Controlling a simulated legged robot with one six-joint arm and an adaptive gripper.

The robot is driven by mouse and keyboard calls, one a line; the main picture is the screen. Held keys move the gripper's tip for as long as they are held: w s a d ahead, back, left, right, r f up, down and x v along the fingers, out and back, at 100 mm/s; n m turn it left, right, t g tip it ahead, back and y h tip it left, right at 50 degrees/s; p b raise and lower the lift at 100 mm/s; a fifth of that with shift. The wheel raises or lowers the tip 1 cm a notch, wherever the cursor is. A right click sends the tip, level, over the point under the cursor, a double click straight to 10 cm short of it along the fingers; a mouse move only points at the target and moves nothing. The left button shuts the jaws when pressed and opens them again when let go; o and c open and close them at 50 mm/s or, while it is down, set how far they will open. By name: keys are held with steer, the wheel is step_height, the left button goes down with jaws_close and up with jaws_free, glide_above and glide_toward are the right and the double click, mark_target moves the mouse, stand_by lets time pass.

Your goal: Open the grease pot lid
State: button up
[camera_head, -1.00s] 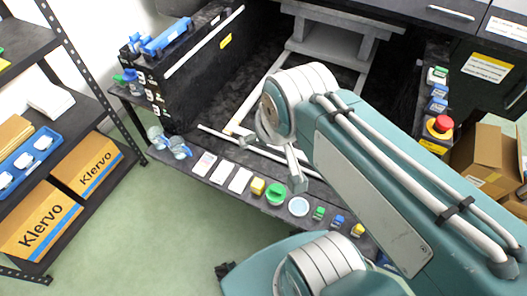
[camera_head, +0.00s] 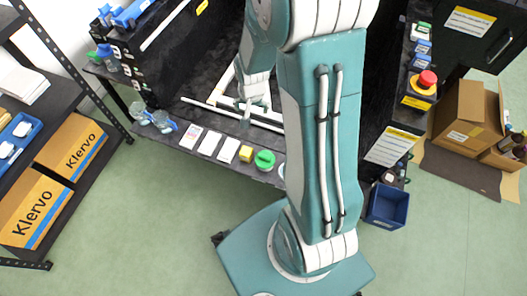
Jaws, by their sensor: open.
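A round pot with a green lid (camera_head: 265,160), which I take to be the grease pot, stands on the narrow front ledge of the black bench. Its lid appears to be on. My gripper (camera_head: 247,118) is small in view, above and left of the green lid, over the bench's white rail. It is open and apart from the pot. My arm hides the ledge to the right of the pot.
Clear goggles or cups (camera_head: 160,121) lie farther left. A red emergency button (camera_head: 427,79) is at the right. A blue bin (camera_head: 387,206) stands on the floor.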

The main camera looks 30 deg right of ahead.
mark_target(265, 156)
steer(key=s+d+f+m, duration=0.1)
steer(key=f, duration=0.8)
steer(key=s+d+f+m+g, duration=0.1)
steer(key=f, duration=0.9)
steer(key=s+d+f+m, duration=0.1)
steer(key=f, duration=0.8)
steer(key=shift+s+f+g, duration=0.1)
steer(key=shift+f+g, duration=0.05)
steer(key=shift+g, duration=0.25)
steer(key=c, duration=1.3)
